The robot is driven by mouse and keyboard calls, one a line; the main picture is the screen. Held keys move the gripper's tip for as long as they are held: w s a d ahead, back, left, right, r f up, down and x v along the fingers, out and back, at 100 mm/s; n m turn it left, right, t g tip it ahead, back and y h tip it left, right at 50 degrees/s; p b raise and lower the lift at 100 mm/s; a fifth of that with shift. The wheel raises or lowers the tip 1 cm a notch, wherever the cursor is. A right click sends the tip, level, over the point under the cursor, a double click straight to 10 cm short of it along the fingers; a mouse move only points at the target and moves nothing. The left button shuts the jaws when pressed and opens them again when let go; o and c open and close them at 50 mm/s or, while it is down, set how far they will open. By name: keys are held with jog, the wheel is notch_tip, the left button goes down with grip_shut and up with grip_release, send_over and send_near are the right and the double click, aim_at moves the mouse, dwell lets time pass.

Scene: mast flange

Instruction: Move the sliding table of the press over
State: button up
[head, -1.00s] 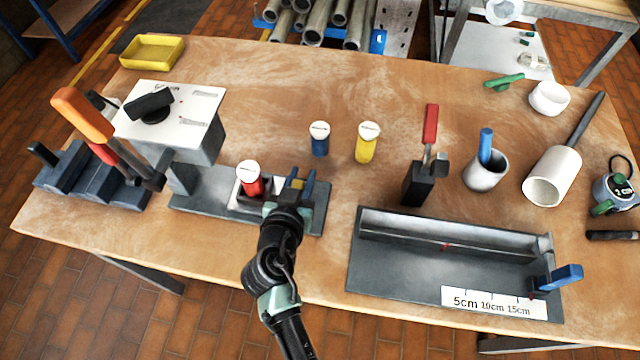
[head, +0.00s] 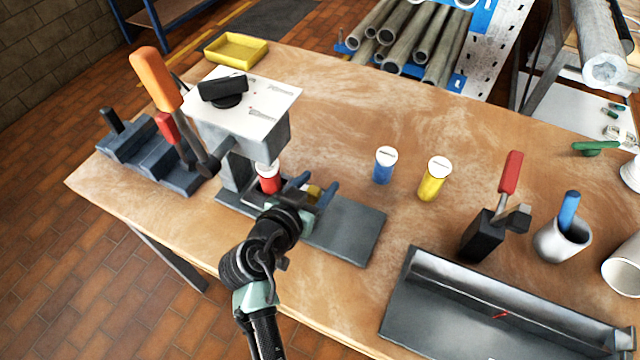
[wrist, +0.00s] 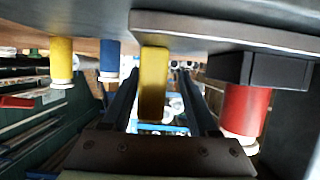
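The press has a grey head with a white top (head: 242,125) and a grey base plate (head: 345,230). Its dark sliding table (wrist: 262,70) carries a red cylinder with a white cap (head: 269,180); the cylinder stands at the edge of the press head, its cap partly covered by it. A yellow handle (head: 313,193) is on the table's right side. My gripper (head: 315,186) is open, its fingers on either side of the handle. In the wrist view, the left finger lies close against the handle (wrist: 153,85), with a gap to the right finger. My arm hides part of the table.
A blue cylinder (head: 385,166) and a yellow cylinder (head: 434,180) stand right of the press. A dark tray (head: 440,310) lies front right. An orange-handled lever (head: 155,78) stands close left of the press. The right part of the base plate is clear.

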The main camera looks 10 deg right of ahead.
jog(key=shift+s+d, duration=0.1)
jog(key=shift+d, duration=0.05)
jog(key=v, duration=1.3)
jog(key=shift+b, duration=0.45)
